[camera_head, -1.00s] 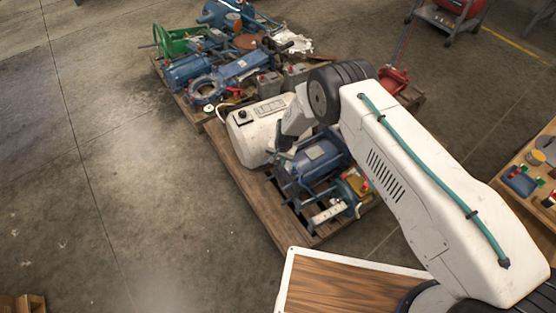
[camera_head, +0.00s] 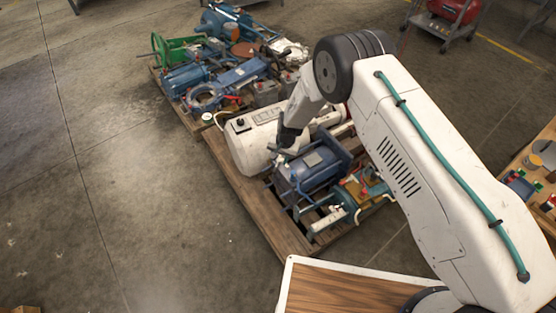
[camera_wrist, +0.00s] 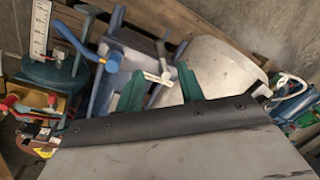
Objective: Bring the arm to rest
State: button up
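My gripper (camera_head: 285,140) is at the end of my arm, above the near pallet (camera_head: 262,215), between a white tank (camera_head: 250,150) and a blue motor (camera_head: 308,168). In the wrist view the two green fingers of my gripper (camera_wrist: 160,85) stand apart with a gap between them. A thin pale handle (camera_wrist: 157,77) shows in that gap; I cannot tell how far below the fingers it is. The blue motor lies on the pallet under the fingers. My forearm hides the right part of the pallet.
A second pallet behind is loaded with blue machine parts (camera_head: 240,75) and a green wheel frame (camera_head: 172,48). A small table (camera_head: 535,165) with parts stands at the right. A cart with a red tank (camera_head: 452,10) is at the back.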

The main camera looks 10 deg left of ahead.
dwell(0.4)
jog(key=s+d+r+n+g+h, duration=0.1)
jog(key=s+d+r+n+g, duration=0.2)
jog(key=s, duration=0.4)
jog(key=s+d+r, duration=0.3)
jog(key=d+r, duration=0.4)
jog(key=r, duration=0.5)
jog(key=s+d+r+g+h, duration=0.1)
jog(key=s+d+r, duration=0.35)
jog(key=r, duration=0.75)
jog(key=s+d+r, duration=0.1)
jog(key=d+r, duration=0.8)
jog(key=r, duration=0.3)
jog(key=s+d+r+m+t, duration=0.1)
jog(key=s+d+r+t, duration=0.1)
jog(key=s+d+r, duration=0.6)
jog(key=s+d+r+m+t, duration=0.1)
jog(key=s+d+r+t, duration=0.2)
jog(key=s+d+r, duration=0.5)
jog(key=shift+s+r, duration=1)
jog(key=shift+s, duration=1.65)
